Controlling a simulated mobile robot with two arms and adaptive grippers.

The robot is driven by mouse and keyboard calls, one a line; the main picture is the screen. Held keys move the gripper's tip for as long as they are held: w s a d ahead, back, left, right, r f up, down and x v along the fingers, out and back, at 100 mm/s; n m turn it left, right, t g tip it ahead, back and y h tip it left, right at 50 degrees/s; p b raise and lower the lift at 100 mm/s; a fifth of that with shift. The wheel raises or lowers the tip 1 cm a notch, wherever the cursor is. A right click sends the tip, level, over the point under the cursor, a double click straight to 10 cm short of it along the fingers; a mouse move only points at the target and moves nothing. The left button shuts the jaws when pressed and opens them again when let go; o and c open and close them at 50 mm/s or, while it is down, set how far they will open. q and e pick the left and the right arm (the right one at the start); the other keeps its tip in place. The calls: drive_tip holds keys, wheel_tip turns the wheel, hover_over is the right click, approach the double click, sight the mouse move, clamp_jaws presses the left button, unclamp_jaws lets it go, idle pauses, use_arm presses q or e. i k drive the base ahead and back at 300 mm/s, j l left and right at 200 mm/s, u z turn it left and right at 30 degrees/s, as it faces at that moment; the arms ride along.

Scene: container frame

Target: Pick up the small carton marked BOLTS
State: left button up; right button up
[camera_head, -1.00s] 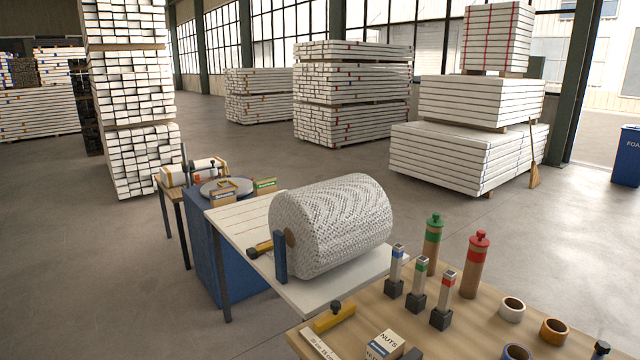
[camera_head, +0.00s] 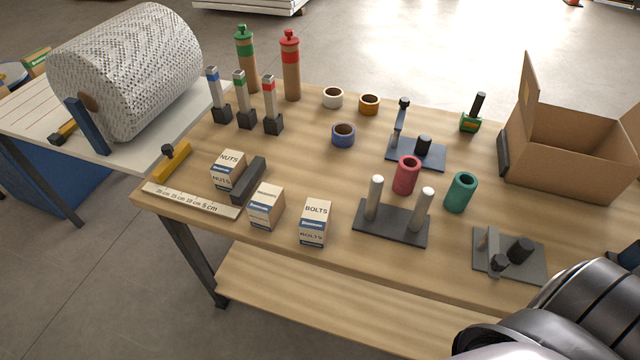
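The small carton marked BOLTS (camera_head: 314,223) stands upright near the front edge of the wooden table, its label facing me. To its left is a similar carton (camera_head: 266,208) whose top marking I cannot read. Further left and back stands a carton marked NUTS (camera_head: 229,169). Nothing touches the BOLTS carton. A dark rounded part of my own body shows at the lower right. Neither of my grippers shows in the view.
A dark bar (camera_head: 248,180) lies between the left cartons. A two-post stand (camera_head: 391,222) is right of BOLTS. An open cardboard box (camera_head: 569,167) stands at the far right. Tape rolls, markers and bottles stand behind. The wooden table (camera_head: 311,140) has bare middle space.

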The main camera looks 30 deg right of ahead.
sight(313, 226)
drive_tip(key=z, duration=0.75)
